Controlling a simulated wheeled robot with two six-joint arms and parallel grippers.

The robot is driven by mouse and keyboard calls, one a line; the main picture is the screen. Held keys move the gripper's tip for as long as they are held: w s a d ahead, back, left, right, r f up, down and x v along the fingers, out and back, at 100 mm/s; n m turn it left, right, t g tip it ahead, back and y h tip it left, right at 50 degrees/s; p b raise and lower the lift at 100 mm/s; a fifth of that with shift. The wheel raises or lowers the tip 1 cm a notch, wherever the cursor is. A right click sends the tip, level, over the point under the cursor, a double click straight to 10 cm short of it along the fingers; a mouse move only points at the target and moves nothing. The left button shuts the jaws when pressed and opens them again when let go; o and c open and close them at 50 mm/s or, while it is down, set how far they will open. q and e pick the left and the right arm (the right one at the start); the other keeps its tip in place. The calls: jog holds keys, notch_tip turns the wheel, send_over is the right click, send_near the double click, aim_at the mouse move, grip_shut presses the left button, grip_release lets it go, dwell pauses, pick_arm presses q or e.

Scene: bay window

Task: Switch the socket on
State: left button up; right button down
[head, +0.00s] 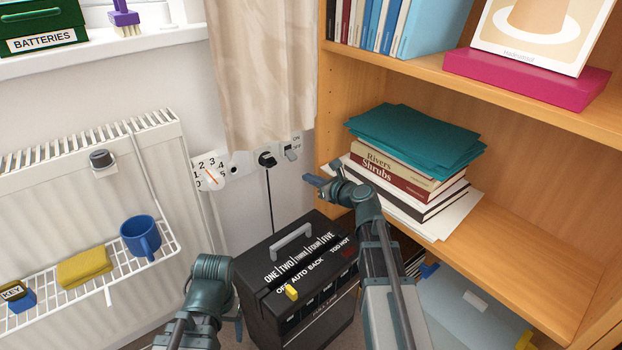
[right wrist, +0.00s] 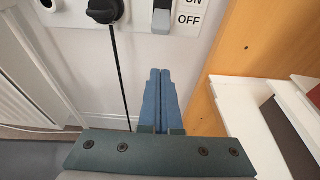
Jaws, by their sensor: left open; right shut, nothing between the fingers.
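The wall socket strip (head: 240,163) is low on the wall beside the bookcase, with a black plug (head: 267,159) and its cord. To the plug's right is the grey switch (head: 291,152), marked ON above and OFF below. In the right wrist view the switch (right wrist: 162,19) sits at the lower end, beside OFF. My right gripper (head: 311,180) is shut and empty, a little below and right of the switch in the head view. Its closed blue fingers (right wrist: 160,76) point up toward the switch, apart from it. My left gripper (head: 238,328) is low by the black heater, mostly hidden behind its arm.
A black heater (head: 300,262) with a handle stands below the socket. A curtain (head: 262,75) hangs just above the strip. A numbered dial (head: 209,174) is left of it. The wooden bookcase (head: 333,100) closes in the right side; a radiator (head: 80,200) is left.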

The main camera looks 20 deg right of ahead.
aim_at(289, 153)
jog(key=b+x, duration=0.2)
jog(key=x, duration=0.7)
jog(key=r+p, duration=0.1)
jog(key=s+r+p, duration=0.1)
jog(key=s+d+r+p, duration=0.1)
jog(key=r+p, duration=0.1)
jog(key=shift+s, duration=0.2)
jog(key=p, duration=0.2)
jog(key=r+g+p, duration=0.1)
jog(key=p, duration=0.1)
jog(key=shift+s+r+h, duration=0.25)
jog(key=shift+r+h, duration=0.05)
jog(key=shift+r, duration=0.05)
